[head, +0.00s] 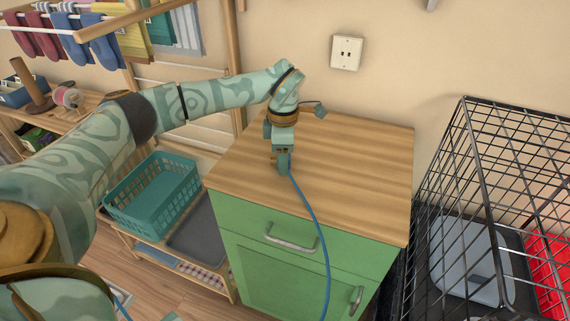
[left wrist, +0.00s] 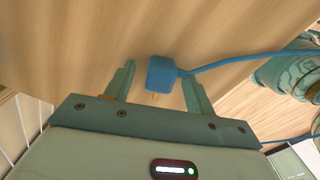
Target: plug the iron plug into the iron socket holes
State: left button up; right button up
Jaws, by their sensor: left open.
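The blue iron plug (left wrist: 161,73) lies on the wooden cabinet top, its small metal prongs turned toward my gripper's palm in the left wrist view. Its blue cord (head: 322,240) runs over the front edge of the cabinet and hangs down; it also shows in the left wrist view (left wrist: 245,59). My left gripper (head: 283,168) points down at the cabinet top, open, with its fingers on either side of the plug. The plug appears nearer the right finger in the wrist view. In the head view the gripper hides the plug. The white wall socket (head: 347,52) with dark holes is above the cabinet's back edge.
The wooden top (head: 365,165) of the green cabinet (head: 270,265) is mostly bare. A black wire cage (head: 480,150) stands at its right. A teal basket (head: 150,195) sits on a low shelf at left, near a wooden drying rack (head: 236,50) with hanging cloths.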

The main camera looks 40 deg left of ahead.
pick_arm(q)
jog(key=shift+f, duration=0.15)
jog(key=c, duration=1.1)
jog(key=shift+o, duration=0.2)
